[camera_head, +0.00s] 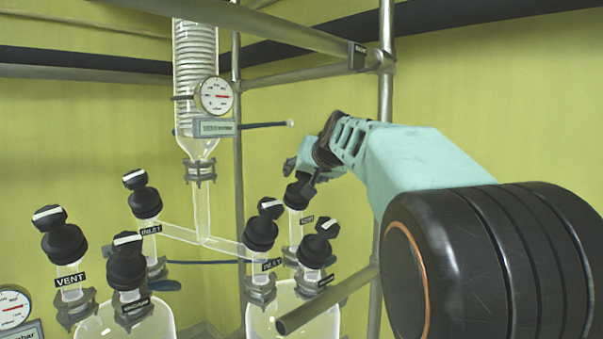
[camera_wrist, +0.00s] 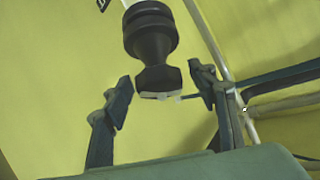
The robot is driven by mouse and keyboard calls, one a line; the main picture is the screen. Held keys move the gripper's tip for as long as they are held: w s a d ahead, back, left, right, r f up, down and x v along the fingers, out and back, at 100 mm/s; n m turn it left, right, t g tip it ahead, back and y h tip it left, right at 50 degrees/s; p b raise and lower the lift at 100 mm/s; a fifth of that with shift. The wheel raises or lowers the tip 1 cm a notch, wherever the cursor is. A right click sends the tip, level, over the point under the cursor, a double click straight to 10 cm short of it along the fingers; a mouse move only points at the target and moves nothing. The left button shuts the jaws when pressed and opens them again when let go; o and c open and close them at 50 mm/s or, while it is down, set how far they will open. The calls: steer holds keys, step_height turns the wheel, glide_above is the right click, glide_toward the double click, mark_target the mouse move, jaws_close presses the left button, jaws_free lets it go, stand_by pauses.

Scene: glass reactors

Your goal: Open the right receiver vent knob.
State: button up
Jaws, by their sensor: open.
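The right receiver vent knob (camera_head: 296,194) is black and stands on a glass neck at the back of the right receiver. Its label is small and partly hidden in the head view. My gripper (camera_head: 304,174) is at the top of this knob and covers part of it. In the wrist view, a black knob (camera_wrist: 151,38) with a white mark on its narrow grip reaches down between the fingers of my gripper (camera_wrist: 160,88).
The right receiver (camera_head: 290,318) also bears an inlet knob (camera_head: 261,229) and another black knob (camera_head: 318,243) close by. A metal rail (camera_head: 330,300) crosses in front, and an upright post (camera_head: 386,70) stands beside my arm. The left receiver's vent knob (camera_head: 56,236) is far left.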

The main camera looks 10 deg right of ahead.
steer(key=c, duration=1.2)
steer(key=shift+o, duration=0.2)
steer(key=shift+f+b, duration=0.15)
steer(key=shift+b, duration=0.55)
steer(key=shift+d+f+n+y+b, duration=0.15)
steer(key=shift+n+y+b, duration=0.45)
steer(key=shift+n+b, duration=0.3)
steer(key=n+y+b, duration=0.1)
steer(key=n+b, duration=0.1)
steer(key=shift+y+b, duration=0.3)
steer(key=shift+b, duration=0.05)
steer(key=n+y, duration=0.1)
steer(key=n, duration=0.2)
steer(key=shift+r+g+y+b, duration=0.25)
steer(key=shift+g+y+b, duration=0.05)
steer(key=shift+y, duration=0.1)
steer(key=shift+r+n+g+y+p, duration=0.1)
steer(key=shift+n+g+y+p, duration=0.2)
steer(key=shift+n+g+y, duration=0.7)
steer(key=shift+n+t, duration=0.4)
